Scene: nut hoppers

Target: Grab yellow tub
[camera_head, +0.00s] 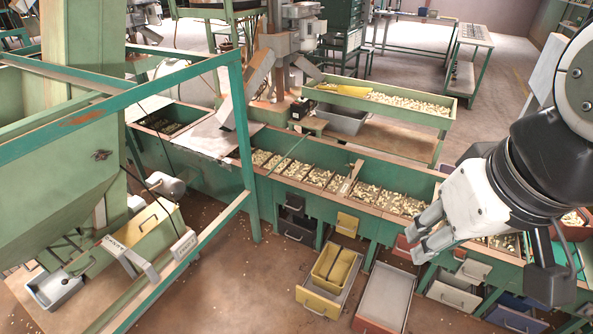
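A yellow tub (345,267) sits inside a pale, open-topped bin with a yellow front (318,303) on the floor, below the front of the green bench. The tub looks empty and has a divider or second yellow piece beside it. My gripper (416,244) is at the right, above the bench's front edge in the picture, pointing left. Its grey-white fingers look apart with nothing between them. It is to the right of the yellow tub and not touching it. Another yellow container (342,88) lies in the green tray at the back.
The green bench (300,205) holds several compartments of nuts. A pale bin with a red front (386,296) stands right of the tub's bin. A yellow drawer front (347,224) is under the bench. Green machine framing (247,140) blocks the left. Open floor lies left of the bins.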

